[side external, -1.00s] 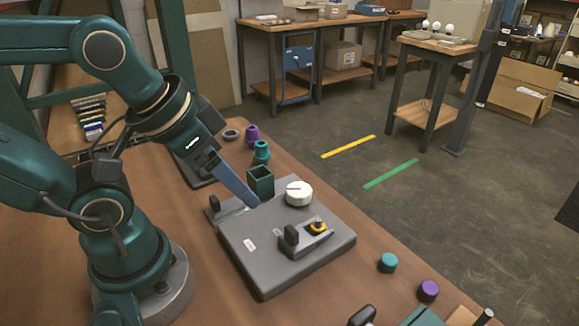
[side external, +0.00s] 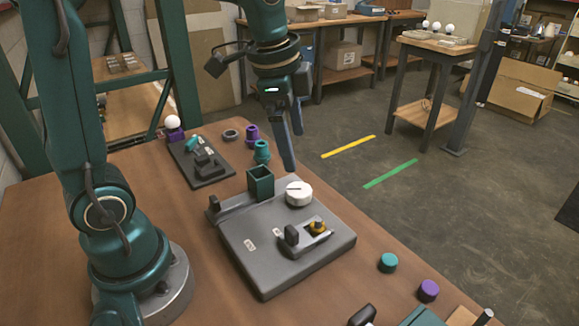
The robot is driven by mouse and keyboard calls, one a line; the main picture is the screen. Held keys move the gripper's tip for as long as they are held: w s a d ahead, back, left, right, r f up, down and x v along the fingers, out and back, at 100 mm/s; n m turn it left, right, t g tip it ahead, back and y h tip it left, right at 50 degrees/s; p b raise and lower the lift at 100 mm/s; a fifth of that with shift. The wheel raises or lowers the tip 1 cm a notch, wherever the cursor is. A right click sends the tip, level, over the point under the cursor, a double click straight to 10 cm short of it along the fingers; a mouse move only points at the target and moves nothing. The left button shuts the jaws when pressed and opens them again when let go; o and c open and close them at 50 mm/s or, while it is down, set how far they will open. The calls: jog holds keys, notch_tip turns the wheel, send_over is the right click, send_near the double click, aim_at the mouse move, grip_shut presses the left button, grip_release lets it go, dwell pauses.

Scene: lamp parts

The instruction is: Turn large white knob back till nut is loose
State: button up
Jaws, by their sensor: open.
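The large white knob (side external: 299,193) sits on the back right part of the grey fixture plate (side external: 268,262), with a dark line across its top. A yellow, nut-like part (side external: 318,227) with a dark top sits in a small bracket near the plate's right side. My gripper (side external: 292,165) points down above and slightly behind the white knob, apart from it. It is open, with its blue fingers seen nearly edge-on, and nothing shows between them.
A green square holder (side external: 260,183) stands beside the knob. Teal (side external: 262,152) and purple (side external: 252,135) parts stand behind it. A dark tray (side external: 202,160) lies at the back left. Teal (side external: 388,262) and purple (side external: 428,290) caps lie at right.

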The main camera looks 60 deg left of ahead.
jog(key=g, duration=0.2)
send_over(297, 189)
jog(key=shift+m, duration=0.3)
jog(key=f, duration=0.5)
jog(key=shift+w+d+f, duration=0.1)
jog(key=shift+d+f, duration=0.05)
jog(key=shift+d, duration=0.1)
jog(key=shift+g, duration=0.3)
jog(key=f, duration=0.6)
jog(key=shift+a, duration=0.3)
jog(key=shift+f, duration=0.75)
jog(key=c, duration=1.4)
